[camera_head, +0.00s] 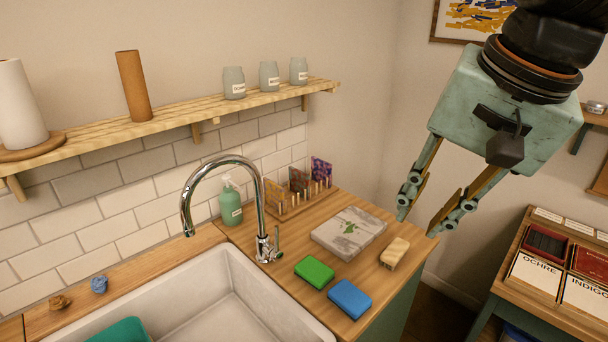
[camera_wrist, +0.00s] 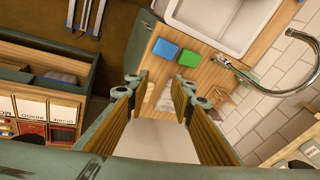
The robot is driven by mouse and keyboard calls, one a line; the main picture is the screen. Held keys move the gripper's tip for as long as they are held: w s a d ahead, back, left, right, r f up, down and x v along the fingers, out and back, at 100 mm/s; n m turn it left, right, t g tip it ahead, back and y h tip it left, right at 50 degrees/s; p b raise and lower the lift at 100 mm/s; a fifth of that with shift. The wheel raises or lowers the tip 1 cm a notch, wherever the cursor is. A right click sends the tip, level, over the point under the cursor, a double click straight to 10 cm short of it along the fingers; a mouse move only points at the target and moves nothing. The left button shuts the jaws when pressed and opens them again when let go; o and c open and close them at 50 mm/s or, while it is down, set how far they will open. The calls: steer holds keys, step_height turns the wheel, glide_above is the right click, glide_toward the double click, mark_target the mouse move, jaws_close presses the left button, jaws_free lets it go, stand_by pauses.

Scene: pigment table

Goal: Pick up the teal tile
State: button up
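I cannot make out a teal tile for certain in either view. A teal object (camera_head: 122,331) lies in the sink at the bottom left of the head view, cut off by the frame edge, and I cannot tell what it is. My gripper (camera_head: 420,222) is open and empty, pointing down above the right end of the counter. Its spread fingers also show in the wrist view (camera_wrist: 157,86), with nothing between them.
The counter holds a green block (camera_head: 314,271), a blue block (camera_head: 349,299), a tan brush-like block (camera_head: 395,251), a grey slab (camera_head: 349,233) and a rack (camera_head: 286,211) of patterned tiles. A tall faucet (camera_head: 262,210) stands behind the sink (camera_head: 237,262). A side table (camera_head: 541,316) with labelled compartments is right.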

steer(key=w+a+m+y+p, duration=0.1)
steer(key=w+a+m+p, duration=0.3)
steer(key=w, duration=1)
steer(key=w+a+m+y+p, duration=0.15)
steer(key=w+a+m, duration=0.4)
steer(key=w, duration=0.75)
steer(key=w+a+f+m+p, duration=0.3)
steer(key=w+f, duration=0.4)
steer(key=w, duration=0.5)
steer(key=w+a+f+m+p, duration=0.3)
steer(key=w+a+f+m, duration=0.2)
steer(key=w+f+m, duration=0.3)
steer(key=shift+w+a+f+p, duration=0.2)
steer(key=shift+w+p, duration=0.2)
steer(key=shift+w, duration=1.85)
steer(key=shift+m, duration=0.25)
glide_above(299, 180)
steer(key=s+d, duration=0.1)
steer(key=d, duration=0.1)
steer(key=shift+d+f+b, duration=0.1)
steer(key=shift+f+b, duration=0.3)
steer(key=shift+f, duration=3.25)
steer(key=shift+f, duration=0.1)
